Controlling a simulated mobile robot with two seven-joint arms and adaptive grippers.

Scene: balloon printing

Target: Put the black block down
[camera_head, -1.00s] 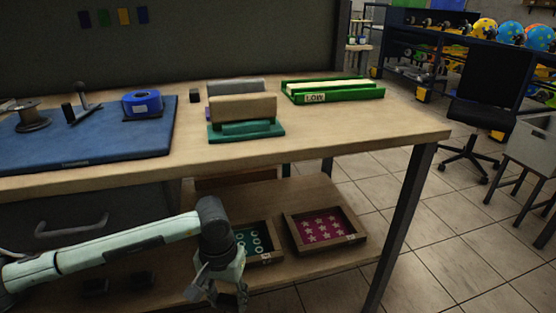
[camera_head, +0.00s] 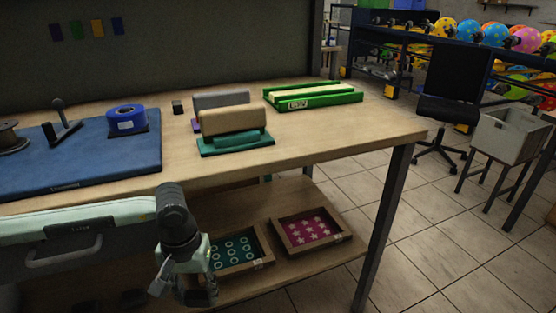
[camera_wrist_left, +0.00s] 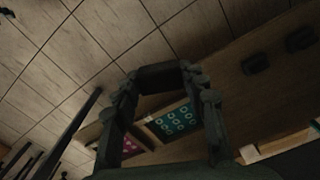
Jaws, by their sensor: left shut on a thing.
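My left gripper (camera_head: 188,290) is low in front of the table, beside the lower shelf. In the left wrist view, my gripper (camera_wrist_left: 158,82) has its fingers closed around a dark block (camera_wrist_left: 158,76), which spans the fingertips; its details are hard to see in the dim light. The block is hidden behind the gripper in the head view. Two other black pieces (camera_wrist_left: 255,63) (camera_wrist_left: 300,39) rest on the lower shelf in the wrist view. A small black block (camera_head: 177,107) stands on the tabletop. My right gripper is not in view.
The wooden table (camera_head: 330,140) carries a blue mat (camera_head: 70,170), a blue tape roll (camera_head: 127,118), stamp blocks (camera_head: 232,120) and a green tray (camera_head: 312,98). The lower shelf (camera_head: 285,268) holds trays with teal rings (camera_head: 233,249) and pink stars (camera_head: 312,231). Tabletop at front right is clear.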

